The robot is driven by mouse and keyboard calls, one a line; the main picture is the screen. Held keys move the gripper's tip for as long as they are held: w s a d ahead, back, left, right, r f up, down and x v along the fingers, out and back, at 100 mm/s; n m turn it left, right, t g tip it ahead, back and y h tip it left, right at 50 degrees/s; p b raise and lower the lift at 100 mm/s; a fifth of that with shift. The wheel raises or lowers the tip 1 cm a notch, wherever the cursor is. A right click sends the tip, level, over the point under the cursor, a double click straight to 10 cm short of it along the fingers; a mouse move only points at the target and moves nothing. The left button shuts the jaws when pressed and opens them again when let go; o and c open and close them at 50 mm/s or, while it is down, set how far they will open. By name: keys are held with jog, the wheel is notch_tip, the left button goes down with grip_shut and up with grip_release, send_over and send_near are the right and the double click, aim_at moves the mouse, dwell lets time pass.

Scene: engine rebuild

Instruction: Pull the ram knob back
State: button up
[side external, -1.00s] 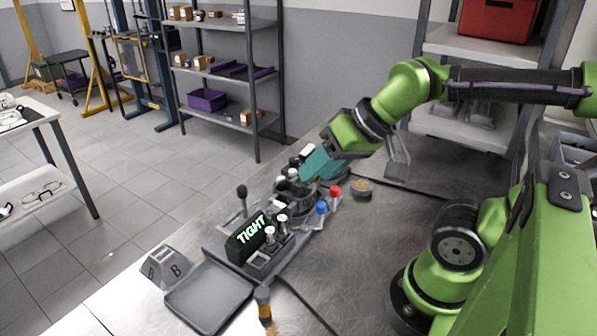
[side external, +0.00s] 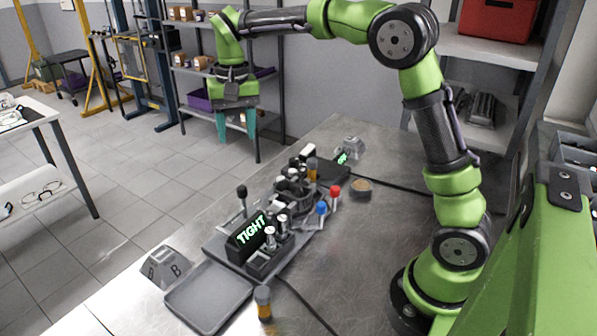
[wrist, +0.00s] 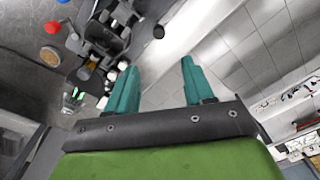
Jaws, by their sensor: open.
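A black knob on an upright stalk (side external: 242,191) stands at the left edge of the grey fixture (side external: 232,251), beside a black display (side external: 249,236) that reads TIGHT. It looks like the ram knob, though no label shows. In the wrist view a dark round knob (wrist: 158,31) appears ahead of the fingertips. My gripper (side external: 237,137) is open and empty, high and beyond the fixture, apart from everything. In the wrist view its two teal fingers (wrist: 158,63) are spread with only floor and bench edge between them.
Red (side external: 335,191) and blue (side external: 321,208) caps stand right of the fixture. A grey tray (side external: 208,296), an A/B block (side external: 166,268) and an orange-and-grey piece (side external: 264,302) lie in front.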

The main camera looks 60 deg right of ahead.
aim_at(241, 187)
jog(key=shift+m+g, duration=0.3)
jog(key=shift+m, duration=0.5)
jog(key=f, duration=1.4)
jog(key=shift+w+f, duration=0.25)
grip_shut()
